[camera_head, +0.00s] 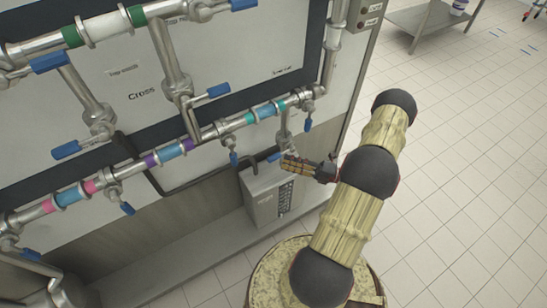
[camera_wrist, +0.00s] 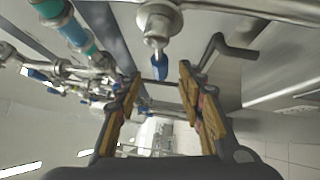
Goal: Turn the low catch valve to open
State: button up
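A steel valve (camera_wrist: 158,22) with a blue handle (camera_wrist: 160,67) is straight ahead in the wrist view. The handle appears between the tips of my gripper (camera_wrist: 161,84), with a gap on each side. My gripper is open and empty. I cannot tell whether the handle is within the fingers or just beyond them. In the head view my gripper (camera_head: 288,164) reaches left toward the lower pipework, beside a small blue handle (camera_head: 274,157) under a steel pipe. No label shows which valve is the low catch.
Other blue handles hang close by on the lower pipe, one to the left (camera_head: 233,158) and one to the right (camera_head: 307,125). A grey box (camera_head: 263,196) stands below my gripper.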

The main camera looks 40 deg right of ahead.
aim_at(274, 158)
jog(key=b+x, duration=0.1)
jog(key=x, duration=0.5)
jog(key=shift+w+a, duration=0.15)
jog(key=shift+w, duration=0.1)
jog(key=shift+c, duration=0.9)
jog(key=c, duration=0.7)
grip_shut()
